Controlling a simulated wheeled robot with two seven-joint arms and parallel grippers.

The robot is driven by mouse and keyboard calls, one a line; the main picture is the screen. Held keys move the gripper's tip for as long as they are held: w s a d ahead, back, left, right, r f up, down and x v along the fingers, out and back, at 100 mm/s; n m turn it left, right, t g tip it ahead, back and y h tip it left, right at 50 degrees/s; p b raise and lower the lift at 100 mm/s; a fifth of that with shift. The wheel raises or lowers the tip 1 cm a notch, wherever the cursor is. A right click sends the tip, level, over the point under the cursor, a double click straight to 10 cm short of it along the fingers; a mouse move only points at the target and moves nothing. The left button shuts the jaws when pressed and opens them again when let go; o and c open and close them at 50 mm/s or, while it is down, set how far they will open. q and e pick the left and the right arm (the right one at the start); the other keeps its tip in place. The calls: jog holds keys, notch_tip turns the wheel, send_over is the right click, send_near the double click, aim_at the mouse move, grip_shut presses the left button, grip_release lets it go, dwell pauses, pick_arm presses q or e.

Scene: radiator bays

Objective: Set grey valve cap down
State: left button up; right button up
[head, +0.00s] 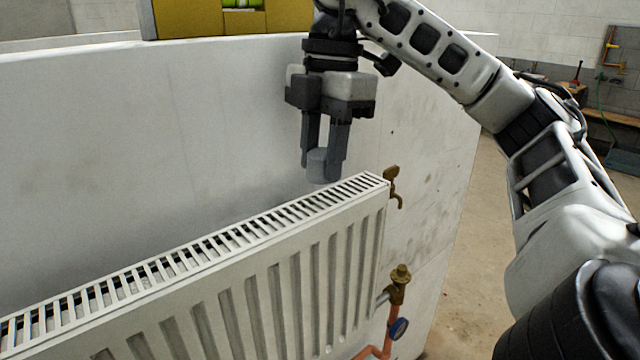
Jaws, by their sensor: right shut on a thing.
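My right gripper (324,158) points down above the right end of the white radiator (290,270). It is shut on the grey valve cap (318,166), a small grey cylinder between its fingertips. The cap hangs close to the radiator's slotted top grille (230,240); whether it touches the grille or is just behind it I cannot tell. My left gripper is not in the view.
A brass valve (400,277) on a copper pipe (388,338) stands at the radiator's right end, with a small brass tap (392,185) above. A pale wall (150,140) rises behind the radiator, with a yellow box (190,18) on top. Open floor (480,220) lies right.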

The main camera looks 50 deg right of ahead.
aim_at(318, 203)
jog(key=shift+w+f, duration=0.15)
jog(key=shift+f, duration=0.2)
jog(key=f+b, duration=0.2)
jog(key=f, duration=0.1)
jog(key=shift+w+d+b, duration=0.15)
jog(key=shift+w+b, duration=0.05)
jog(key=shift+b, duration=0.1)
jog(key=shift+f, duration=0.3)
jog(key=shift+r, duration=0.2)
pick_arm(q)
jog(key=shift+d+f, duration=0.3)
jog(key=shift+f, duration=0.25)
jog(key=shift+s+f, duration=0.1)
pick_arm(e)
jog(key=shift+f, duration=0.15)
jog(key=o, duration=0.9)
